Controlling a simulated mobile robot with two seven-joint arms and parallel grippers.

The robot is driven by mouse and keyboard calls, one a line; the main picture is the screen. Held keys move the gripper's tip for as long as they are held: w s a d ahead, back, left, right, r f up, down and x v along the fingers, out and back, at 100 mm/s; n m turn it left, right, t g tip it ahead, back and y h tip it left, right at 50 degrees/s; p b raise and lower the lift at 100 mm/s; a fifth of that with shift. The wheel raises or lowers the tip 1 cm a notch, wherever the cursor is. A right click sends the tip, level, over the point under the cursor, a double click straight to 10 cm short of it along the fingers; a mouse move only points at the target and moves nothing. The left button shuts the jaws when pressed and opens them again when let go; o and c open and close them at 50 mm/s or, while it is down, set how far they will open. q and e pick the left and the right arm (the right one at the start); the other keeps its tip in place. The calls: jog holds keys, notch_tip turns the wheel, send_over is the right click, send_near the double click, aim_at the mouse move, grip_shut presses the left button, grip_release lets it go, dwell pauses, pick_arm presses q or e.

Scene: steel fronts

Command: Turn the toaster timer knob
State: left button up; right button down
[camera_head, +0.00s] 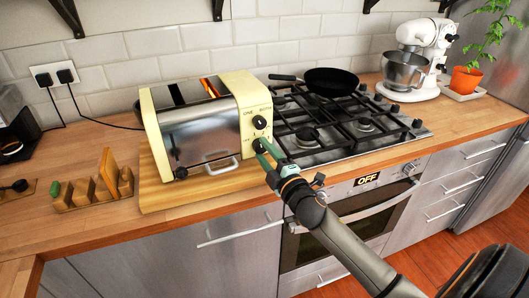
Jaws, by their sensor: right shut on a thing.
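The toaster (203,125), steel with cream end panels, stands on a wooden board on the counter. Its right end panel carries two dark knobs. The upper knob (260,122) is in clear view. The lower knob (263,145) is partly hidden by my right gripper (264,150). The green fingers of that gripper reach up to the lower knob and are shut on it. The slots on top glow orange at one end. My left gripper is not in view.
A gas hob (345,125) with a black pan (330,82) lies right of the toaster. A wooden toast rack (92,190) stands to the left. The white stand mixer (419,55) and a potted plant (466,80) are at the back right. The oven front (345,225) is below.

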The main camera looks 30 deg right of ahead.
jog(key=shift+c, duration=1.7)
grip_release()
jog(key=s+a+b, duration=0.1)
jog(key=s, duration=1.1)
jog(key=shift+s+f+b, duration=0.2)
jog(key=shift+f+b, duration=0.1)
jog(key=shift+f, duration=0.1)
